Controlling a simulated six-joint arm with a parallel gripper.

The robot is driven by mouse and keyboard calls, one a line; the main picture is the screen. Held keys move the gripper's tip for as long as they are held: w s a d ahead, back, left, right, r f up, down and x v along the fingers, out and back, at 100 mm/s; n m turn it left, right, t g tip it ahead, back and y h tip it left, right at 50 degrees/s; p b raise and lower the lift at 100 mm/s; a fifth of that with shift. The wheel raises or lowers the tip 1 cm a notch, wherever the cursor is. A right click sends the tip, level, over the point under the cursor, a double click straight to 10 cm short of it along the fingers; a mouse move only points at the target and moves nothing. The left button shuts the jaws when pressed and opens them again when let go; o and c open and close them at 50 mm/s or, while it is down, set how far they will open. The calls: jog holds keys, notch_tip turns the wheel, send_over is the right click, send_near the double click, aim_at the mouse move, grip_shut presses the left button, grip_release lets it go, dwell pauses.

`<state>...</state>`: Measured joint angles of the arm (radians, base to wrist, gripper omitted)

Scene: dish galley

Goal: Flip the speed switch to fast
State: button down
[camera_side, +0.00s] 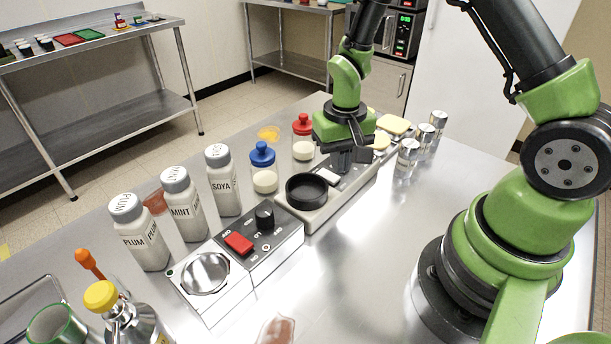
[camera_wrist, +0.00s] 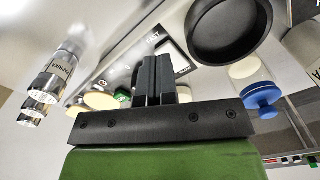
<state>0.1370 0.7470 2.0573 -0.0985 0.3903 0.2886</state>
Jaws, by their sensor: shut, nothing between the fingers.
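A long light-grey appliance (camera_side: 318,213) with a black round dish (camera_side: 306,188) on it stands mid-table. A pale switch (camera_side: 327,176) sits on its top behind the dish. My gripper (camera_side: 341,165) is shut and empty, pointing down just above the appliance top, behind and right of the pale switch. In the wrist view, my gripper's closed fingers (camera_wrist: 154,75) are over the panel, beside a label (camera_wrist: 152,38) that seems to read FAST. The fingers hide part of the panel, so I cannot tell the switch's position or any contact. The black dish (camera_wrist: 228,30) is at the upper right.
A second unit (camera_side: 282,252) with a red rocker (camera_side: 239,243) and black knob (camera_side: 265,215) stands in front. Labelled shakers (camera_side: 222,180) and jars with blue (camera_side: 262,154) and red lids (camera_side: 303,123) line the left. Metal shakers (camera_side: 408,152) stand behind right. The table's right middle is clear.

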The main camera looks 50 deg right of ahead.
jog(key=shift+f, duration=1.4)
dwell(0.7)
jog(key=shift+r, duration=0.1)
notch_tip(320, 180, up, 7)
dwell(0.6)
notch_tip(320, 180, up, 12)
jog(key=t, duration=0.3)
send_over(338, 184)
jog(key=s+a, duration=0.3)
jog(key=s, duration=0.1)
jog(key=s+a+r+n+t+y, duration=0.2)
jog(key=s+a+r+t, duration=0.1)
jog(key=s+r, duration=0.4)
jog(key=s+t, duration=0.1)
jog(key=s, duration=0.1)
jog(key=shift+s+a+r, duration=0.15)
jog(key=shift+s+a, duration=0.15)
jog(key=shift+s, duration=0.05)
dwell(0.5)
